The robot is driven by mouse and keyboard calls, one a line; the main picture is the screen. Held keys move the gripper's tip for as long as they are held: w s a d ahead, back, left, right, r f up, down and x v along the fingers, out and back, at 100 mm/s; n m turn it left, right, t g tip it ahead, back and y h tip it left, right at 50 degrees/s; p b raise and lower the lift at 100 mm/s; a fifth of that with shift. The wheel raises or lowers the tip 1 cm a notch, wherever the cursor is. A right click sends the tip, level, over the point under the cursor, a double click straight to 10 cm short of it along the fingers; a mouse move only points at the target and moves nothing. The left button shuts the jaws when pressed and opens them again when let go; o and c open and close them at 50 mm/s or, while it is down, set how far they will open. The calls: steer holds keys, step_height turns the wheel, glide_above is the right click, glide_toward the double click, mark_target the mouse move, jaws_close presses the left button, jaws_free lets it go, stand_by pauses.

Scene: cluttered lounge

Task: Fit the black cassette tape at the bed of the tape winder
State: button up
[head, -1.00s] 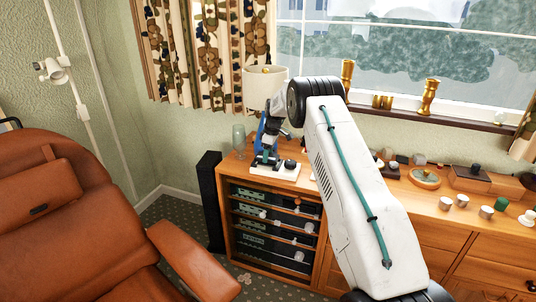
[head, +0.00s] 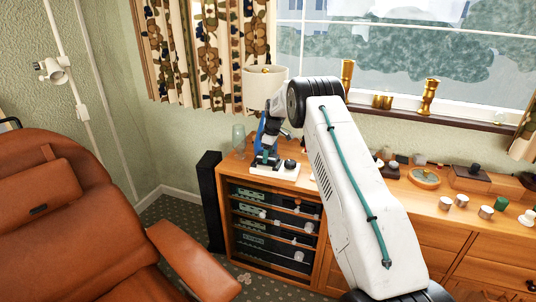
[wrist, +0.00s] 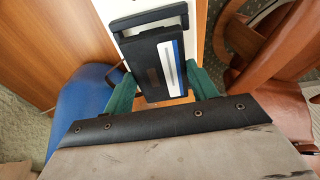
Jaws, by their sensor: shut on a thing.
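The black cassette tape (wrist: 158,62) has a white and blue label strip. My gripper (wrist: 158,84), with green fingers, is shut on its two sides in the wrist view. The tape winder (head: 285,172) is a white flat device with a dark knob, standing on the left end of the wooden cabinet in the head view. In the wrist view the winder's white body (wrist: 125,22) and a black bar lie just beyond the cassette. The cassette is over the winder's bed; I cannot tell whether it touches it. In the head view my gripper (head: 266,158) is low over the winder.
A clear glass (head: 238,140) stands left of the winder, and a white lampshade (head: 264,88) is behind. Several small items and a round wooden dish (head: 424,178) lie to the right on the cabinet (head: 420,232). A brown recliner (head: 70,225) stands left front.

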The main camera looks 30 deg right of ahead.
mark_target(271, 157)
steer(key=shift+f, duration=0.75)
steer(key=o, duration=1.1)
steer(key=shift+c, duration=0.2)
steer(key=r, duration=0.5)
steer(key=s+r, duration=0.1)
steer(key=r, duration=0.1)
steer(key=shift+d+r, duration=0.3)
steer(key=shift+d, duration=0.1)
